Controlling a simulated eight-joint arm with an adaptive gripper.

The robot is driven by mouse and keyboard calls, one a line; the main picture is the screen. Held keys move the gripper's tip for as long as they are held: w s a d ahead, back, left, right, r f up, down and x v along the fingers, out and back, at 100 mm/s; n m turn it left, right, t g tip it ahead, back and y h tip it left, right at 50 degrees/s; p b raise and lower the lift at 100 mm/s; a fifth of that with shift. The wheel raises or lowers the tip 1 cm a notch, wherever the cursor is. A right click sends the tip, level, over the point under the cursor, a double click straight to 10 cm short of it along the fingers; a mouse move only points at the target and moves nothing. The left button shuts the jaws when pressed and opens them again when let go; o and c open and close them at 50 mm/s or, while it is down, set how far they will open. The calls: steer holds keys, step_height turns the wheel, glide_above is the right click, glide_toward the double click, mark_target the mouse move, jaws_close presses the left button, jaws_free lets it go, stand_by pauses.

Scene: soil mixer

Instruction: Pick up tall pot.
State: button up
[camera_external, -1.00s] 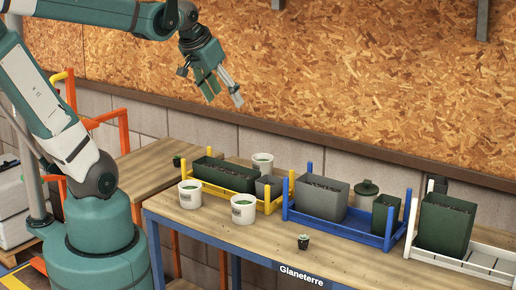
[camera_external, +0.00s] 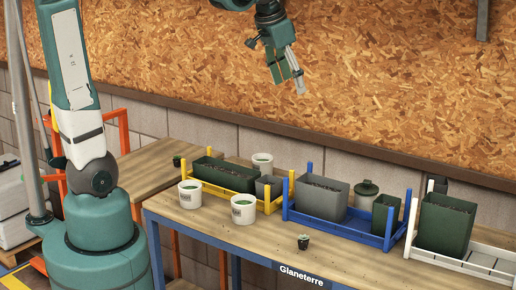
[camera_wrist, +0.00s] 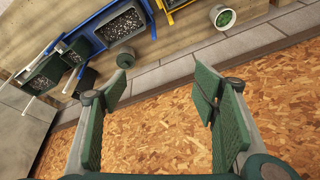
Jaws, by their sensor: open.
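A tall dark green pot (camera_external: 445,222) filled with soil stands in the white tray (camera_external: 483,258) at the right of the table. A smaller, narrow green pot (camera_external: 386,214) stands in the blue tray (camera_external: 330,222). I cannot tell for certain which one the task names; the one in the white tray is the taller. My gripper (camera_external: 288,87) hangs open and empty in the air, well above the table and up-left of both pots. In the wrist view its fingers (camera_wrist: 165,82) are spread apart with only wall panel between them, and a soil-filled dark pot (camera_wrist: 45,72) shows at left.
A yellow tray (camera_external: 268,207) holds a long green planter (camera_external: 224,174). White buckets (camera_external: 243,209) and a small plant (camera_external: 303,242) stand on the table. The wood-panel wall (camera_external: 380,90) is behind.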

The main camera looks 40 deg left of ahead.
steer(key=w+d+f+m+g, duration=0.1)
steer(key=w+d+f, duration=0.1)
steer(key=w+d, duration=0.35)
steer(key=w+d+f+m, duration=0.2)
steer(key=d, duration=0.6)
steer(key=w+d+f+m+g, duration=0.1)
steer(key=w+d+f, duration=0.1)
steer(key=w+d, duration=0.35)
steer(key=d+f+m, duration=0.1)
steer(key=d+f, duration=0.3)
steer(key=d, duration=0.4)
steer(key=w+d+f+m+g+p, duration=0.1)
steer(key=d+f, duration=0.4)
steer(key=d, duration=0.3)
steer(key=d+f+m+g+y, duration=0.1)
steer(key=d+f+m, duration=0.1)
steer(key=d+f, duration=0.3)
steer(key=shift+w+d, duration=0.15)
steer(key=shift+d, duration=0.75)
steer(key=shift+w+d, duration=0.1)
steer(key=shift+d, duration=0.8)
steer(key=shift+d+f, duration=0.2)
steer(key=shift+d, duration=0.15)
steer(key=shift+f+p, duration=0.1)
steer(key=shift+p, duration=0.2)
steer(key=shift+f, duration=1.2)
steer(key=shift+f, duration=0.1)
